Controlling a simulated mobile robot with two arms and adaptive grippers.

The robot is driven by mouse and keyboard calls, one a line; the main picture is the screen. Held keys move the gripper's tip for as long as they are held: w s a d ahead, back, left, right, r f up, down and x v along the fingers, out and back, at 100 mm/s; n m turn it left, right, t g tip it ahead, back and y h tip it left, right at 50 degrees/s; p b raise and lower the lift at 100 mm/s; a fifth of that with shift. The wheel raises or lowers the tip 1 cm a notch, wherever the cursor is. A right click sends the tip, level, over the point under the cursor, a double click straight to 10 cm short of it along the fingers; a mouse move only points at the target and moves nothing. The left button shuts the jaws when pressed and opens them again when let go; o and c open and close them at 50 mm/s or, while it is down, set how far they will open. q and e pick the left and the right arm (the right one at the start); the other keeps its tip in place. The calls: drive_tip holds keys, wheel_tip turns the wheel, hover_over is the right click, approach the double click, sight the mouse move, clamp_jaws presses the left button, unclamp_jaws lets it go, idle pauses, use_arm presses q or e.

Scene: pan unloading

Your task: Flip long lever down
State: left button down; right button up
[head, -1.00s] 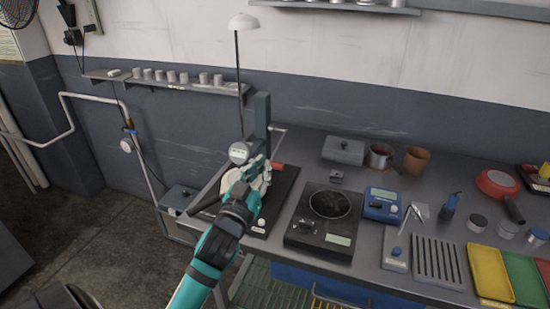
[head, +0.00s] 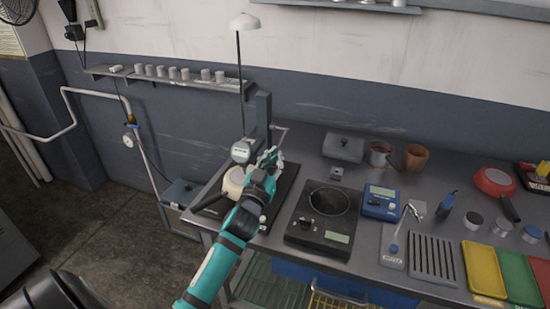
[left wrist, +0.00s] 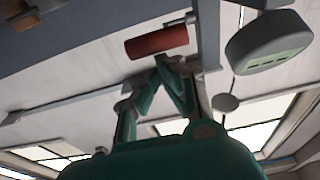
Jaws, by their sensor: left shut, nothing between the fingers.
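A press-like stand with a dark upright column (head: 263,115) and a round gauge (head: 240,152) stands at the left end of the bench. A thin grey lever arm (head: 281,130) comes off the column's right side. Its red grip (left wrist: 157,42) shows in the left wrist view but is hidden behind my gripper in the head view. My left gripper (head: 270,158) is in front of the stand, to the right of the gauge. In the left wrist view its fingers (left wrist: 165,62) come together empty, close under the red grip; I cannot tell if they touch it.
A round cream part (head: 233,181) sits on the stand's dark base (head: 283,188). A black hot plate (head: 318,222) and a blue meter (head: 381,202) lie to the right. A small pot (head: 380,154) and a brown cup (head: 416,158) stand behind. A lamp (head: 243,22) rises behind the stand.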

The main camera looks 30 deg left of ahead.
use_arm(q)
drive_tip(key=shift+f, duration=0.1)
wheel_tip(320, 180, down, 3)
drive_tip(key=shift+b, duration=0.95)
